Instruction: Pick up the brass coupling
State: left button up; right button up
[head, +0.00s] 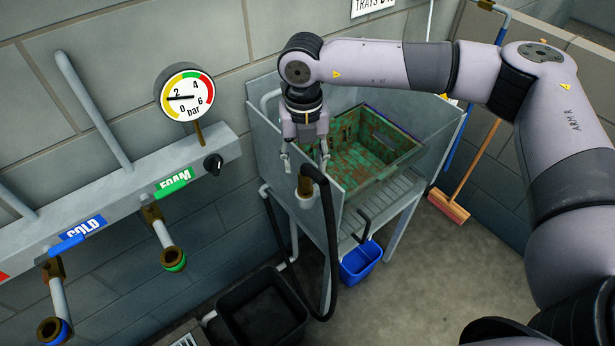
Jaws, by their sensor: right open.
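The brass coupling (305,186) is a short brown-gold piece at the end of a black hose (327,230), at the left front corner of the metal sink. It looks upright. My right gripper (306,164) points down just above it, its two fingers open and apart to either side. I cannot tell whether a finger touches the coupling. The gripper appears empty. My left gripper is not in view.
The metal sink (262,137) has raised walls and holds a green and brown crate (385,172). A wall manifold with a gauge (184,95) and pipe outlets is at left. A broom (449,206) leans at right.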

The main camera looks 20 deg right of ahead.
aim_at(305, 176)
notch_tip(305, 176, down, 4)
jog(key=p, duration=0.2)
jog(key=shift+s+f+p, duration=0.1)
jog(key=shift+s+p, duration=0.05)
jog(key=shift+p, duration=0.2)
jog(key=shift+f, duration=0.35)
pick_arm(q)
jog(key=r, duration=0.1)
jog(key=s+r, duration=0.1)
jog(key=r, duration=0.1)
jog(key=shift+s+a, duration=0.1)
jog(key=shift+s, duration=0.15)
pick_arm(e)
jog(key=shift+c, duration=0.2)
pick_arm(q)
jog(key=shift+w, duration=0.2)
pick_arm(e)
grip_shut()
